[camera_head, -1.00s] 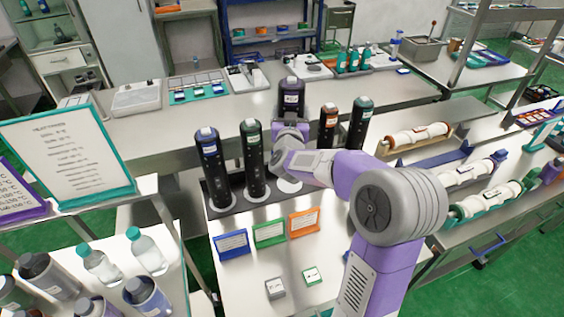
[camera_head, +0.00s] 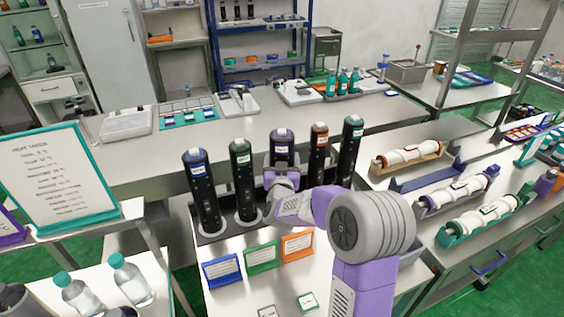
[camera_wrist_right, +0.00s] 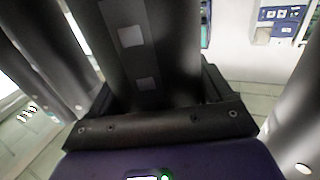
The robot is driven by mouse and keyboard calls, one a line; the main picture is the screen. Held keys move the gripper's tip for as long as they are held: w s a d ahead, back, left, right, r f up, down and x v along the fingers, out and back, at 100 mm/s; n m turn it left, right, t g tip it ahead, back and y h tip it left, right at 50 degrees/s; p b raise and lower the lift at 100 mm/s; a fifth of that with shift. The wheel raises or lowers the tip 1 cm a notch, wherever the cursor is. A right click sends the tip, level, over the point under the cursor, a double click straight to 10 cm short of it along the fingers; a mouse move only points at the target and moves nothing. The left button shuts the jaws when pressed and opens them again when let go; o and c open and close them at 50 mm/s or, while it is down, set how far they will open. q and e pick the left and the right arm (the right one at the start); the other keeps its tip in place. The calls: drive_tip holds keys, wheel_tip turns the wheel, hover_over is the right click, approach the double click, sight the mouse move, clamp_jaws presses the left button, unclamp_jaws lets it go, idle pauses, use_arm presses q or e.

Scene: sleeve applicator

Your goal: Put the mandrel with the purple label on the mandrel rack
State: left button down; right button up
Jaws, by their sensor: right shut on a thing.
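The mandrel with the purple label (camera_head: 281,150) is dark and upright, in line with the other mandrels on the rack. My right gripper (camera_head: 282,176) is shut on it. In the right wrist view, a dark cylinder (camera_wrist_right: 150,55) stands between the jaws. The mandrel rack (camera_head: 213,238) is a dark base holding upright mandrels with blue, green, orange and teal labels. The held mandrel's foot is hidden behind my right gripper and arm, so I cannot tell whether it touches the rack. My left gripper is not in view.
Mandrels with green (camera_head: 243,180) and orange (camera_head: 318,152) labels stand close on either side. Blue (camera_head: 222,269), green (camera_head: 262,257) and orange (camera_head: 298,246) cards stand in front. Sleeved rollers lie in cradles at right, beside an empty blue cradle (camera_head: 430,178).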

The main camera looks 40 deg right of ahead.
drive_tip(key=shift+f, duration=0.1)
drive_tip(key=o, duration=1.5)
drive_tip(key=p+v, duration=0.1)
drive_tip(key=v, duration=0.6)
drive_tip(key=shift+s+a, duration=0.15)
